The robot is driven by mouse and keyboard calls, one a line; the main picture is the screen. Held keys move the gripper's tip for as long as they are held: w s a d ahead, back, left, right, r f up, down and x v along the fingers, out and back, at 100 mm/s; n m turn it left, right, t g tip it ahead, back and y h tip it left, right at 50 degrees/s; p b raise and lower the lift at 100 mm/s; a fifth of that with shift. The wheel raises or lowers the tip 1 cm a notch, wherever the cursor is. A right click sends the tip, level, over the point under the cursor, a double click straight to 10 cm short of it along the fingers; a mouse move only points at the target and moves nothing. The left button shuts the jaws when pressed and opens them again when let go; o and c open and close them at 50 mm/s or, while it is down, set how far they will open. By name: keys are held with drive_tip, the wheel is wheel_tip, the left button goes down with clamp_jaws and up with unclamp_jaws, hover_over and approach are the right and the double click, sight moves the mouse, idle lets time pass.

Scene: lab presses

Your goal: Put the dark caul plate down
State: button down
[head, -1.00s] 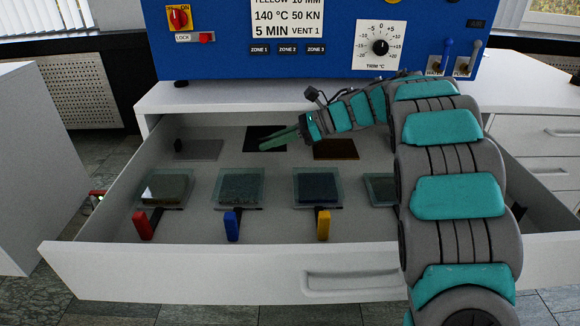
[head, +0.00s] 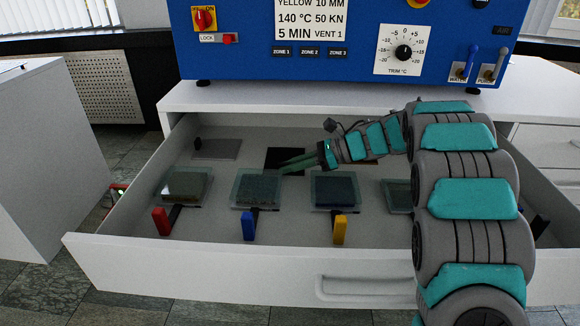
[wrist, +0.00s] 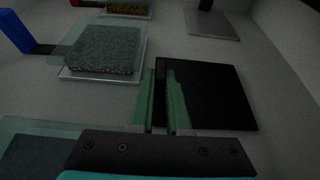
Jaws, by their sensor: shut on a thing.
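The dark caul plate (head: 285,154) is a flat black square inside the open drawer, behind the row of glass-topped stacks. In the wrist view the black plate (wrist: 215,95) lies under and to the right of my fingers. My gripper (head: 284,168) reaches in from the right, its green fingers at the plate's near part. In the wrist view my gripper (wrist: 160,75) is shut on a dark edge or tab of the plate. The plate looks level and at or close to the drawer floor; whether it touches the floor I cannot tell.
A grey plate (head: 217,149) lies left in the drawer (head: 230,255). A brown plate is mostly hidden behind my gripper. In front are several glass-topped stacks (head: 255,190) with red (head: 161,222), blue (head: 249,226) and yellow (head: 340,229) handles. The blue press (head: 260,60) stands above.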

drive_tip(key=c, duration=1.2)
unclamp_jaws()
drive_tip(key=shift+o, duration=0.2)
drive_tip(key=shift+r, duration=0.1)
drive_tip(key=shift+r+p, duration=0.2)
drive_tip(key=shift+p, duration=0.3)
drive_tip(key=b+v, duration=0.2)
drive_tip(key=v, duration=1)
drive_tip(key=shift+f, duration=0.15)
